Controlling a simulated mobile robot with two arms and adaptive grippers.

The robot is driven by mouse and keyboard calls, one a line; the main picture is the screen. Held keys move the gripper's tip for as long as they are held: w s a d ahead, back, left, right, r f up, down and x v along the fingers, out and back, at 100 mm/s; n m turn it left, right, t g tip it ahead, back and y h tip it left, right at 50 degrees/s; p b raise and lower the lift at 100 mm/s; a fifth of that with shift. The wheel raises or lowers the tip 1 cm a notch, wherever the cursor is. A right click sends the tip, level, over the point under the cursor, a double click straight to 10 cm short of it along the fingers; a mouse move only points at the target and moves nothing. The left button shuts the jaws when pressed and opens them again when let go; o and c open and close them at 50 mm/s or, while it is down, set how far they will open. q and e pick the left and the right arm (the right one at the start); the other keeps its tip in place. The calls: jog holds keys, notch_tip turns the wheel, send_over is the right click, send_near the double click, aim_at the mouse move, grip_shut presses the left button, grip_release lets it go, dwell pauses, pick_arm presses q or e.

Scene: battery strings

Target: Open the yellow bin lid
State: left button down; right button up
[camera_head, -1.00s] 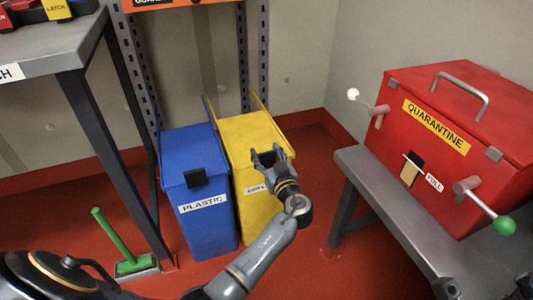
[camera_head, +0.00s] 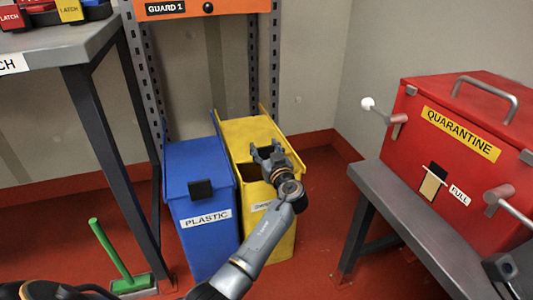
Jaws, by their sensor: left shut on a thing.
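The yellow bin (camera_head: 284,234) stands on the floor beside the blue bin. Its yellow lid (camera_head: 245,133) slopes up toward the back. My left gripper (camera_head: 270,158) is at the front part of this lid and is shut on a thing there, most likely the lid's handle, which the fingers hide. A dark patch shows just left of the fingers; I cannot tell whether it is a gap under the lid or a dark part. A grey piece at the lower right edge looks like my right gripper (camera_head: 503,268); its jaws are unclear.
The blue bin (camera_head: 207,247) marked PLASTIC touches or nearly touches the yellow bin on the left. A grey bench (camera_head: 398,208) with a red QUARANTINE box (camera_head: 445,178) stands right. A green-handled brush (camera_head: 112,252) is at the lower left, beside a table leg.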

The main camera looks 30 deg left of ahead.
pick_arm(q)
jog(key=shift+c, duration=2.2)
grip_release()
jog(key=shift+d, duration=0.1)
jog(key=v, duration=1.2)
